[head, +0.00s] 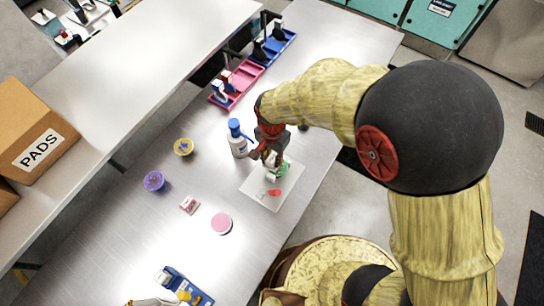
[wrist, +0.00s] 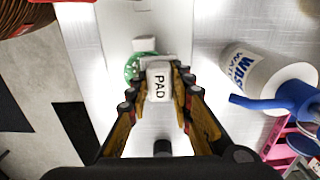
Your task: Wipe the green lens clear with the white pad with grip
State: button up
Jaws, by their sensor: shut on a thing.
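My gripper (wrist: 158,95) is shut on the white pad with grip (wrist: 159,82), whose top reads PAD. In the wrist view the green lens (wrist: 131,67) shows partly behind and left of the pad; the pad hides the rest. In the head view my gripper (head: 268,157) is over the white mat (head: 258,194), with the green lens (head: 283,168) just beside it at the mat's far end. I cannot tell whether the pad touches the lens. A small red piece (head: 274,192) lies on the mat's near part.
A WASH bottle with blue top (head: 238,140) stands close left of my gripper, and shows in the wrist view (wrist: 262,75). Pink (head: 246,75) and blue trays stand behind.

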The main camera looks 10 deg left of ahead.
jog(key=shift+s+d+f, duration=0.1)
jog(key=shift+s+d, duration=0.15)
jog(key=shift+d, duration=0.35)
jog(key=shift+s+d+r, duration=0.1)
jog(key=shift+s+d, duration=0.15)
jog(key=shift+d, duration=0.4)
jog(key=shift+s+d+f, duration=0.1)
jog(key=shift+s+d, duration=0.15)
jog(key=shift+d, duration=0.35)
jog(key=shift+p, duration=0.3)
jog(key=shift+w+d, duration=0.1)
jog(key=shift+w, duration=0.15)
jog(key=shift+w+a, duration=0.2)
jog(key=shift+a, duration=0.3)
jog(key=shift+w+a, duration=0.2)
jog(key=shift+a, duration=0.3)
jog(key=shift+a, duration=0.1)
jog(key=shift+w+a+r, duration=0.1)
jog(key=shift+w+a, duration=0.1)
jog(key=shift+a, duration=0.25)
jog(key=shift+w+a+r, duration=0.1)
jog(key=shift+w+a, duration=0.05)
jog(key=shift+a, duration=0.3)
jog(key=shift+f, duration=0.15)
jog(key=shift+s+d, duration=0.1)
